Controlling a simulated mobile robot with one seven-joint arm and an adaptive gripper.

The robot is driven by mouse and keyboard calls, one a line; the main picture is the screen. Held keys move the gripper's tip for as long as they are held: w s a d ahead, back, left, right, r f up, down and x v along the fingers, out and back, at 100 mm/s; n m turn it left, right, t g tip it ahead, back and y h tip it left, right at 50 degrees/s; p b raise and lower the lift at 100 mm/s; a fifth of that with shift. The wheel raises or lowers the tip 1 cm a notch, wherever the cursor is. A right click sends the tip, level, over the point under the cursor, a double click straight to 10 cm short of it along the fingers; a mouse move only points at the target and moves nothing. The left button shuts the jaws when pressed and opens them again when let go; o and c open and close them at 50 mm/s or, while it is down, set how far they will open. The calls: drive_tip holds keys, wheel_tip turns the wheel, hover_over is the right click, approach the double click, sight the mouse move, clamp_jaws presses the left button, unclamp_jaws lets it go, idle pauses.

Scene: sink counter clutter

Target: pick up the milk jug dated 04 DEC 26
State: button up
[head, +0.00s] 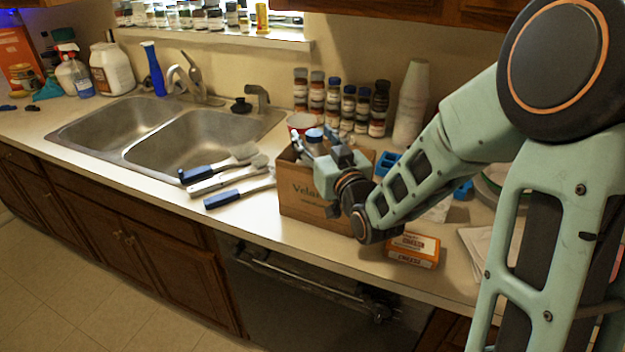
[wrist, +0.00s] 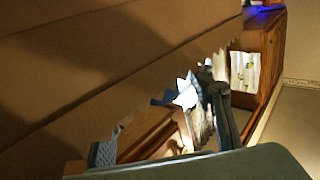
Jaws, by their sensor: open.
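No date reading 04 DEC 26 is legible in either view. A blue-capped container (head: 314,135) stands in an open cardboard box (head: 300,192) on the counter; its body is mostly hidden, so I cannot tell whether it is the milk jug. My gripper (head: 328,150) is over the box, close to that blue cap. It is open, and I see nothing held. Its fingertips are partly hidden in the head view. The wrist view is tilted and dark, with pale and dark shapes that I cannot identify.
A double sink (head: 190,140) lies left of the box, with several blue-handled brushes (head: 240,192) between. Spice jars (head: 348,105) and stacked cups (head: 411,105) stand behind. An orange cheese box (head: 413,250) is at the front right. A large white container (head: 112,70) stands far left.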

clamp_jaws()
idle(0.3)
drive_tip(key=shift+r, duration=0.2)
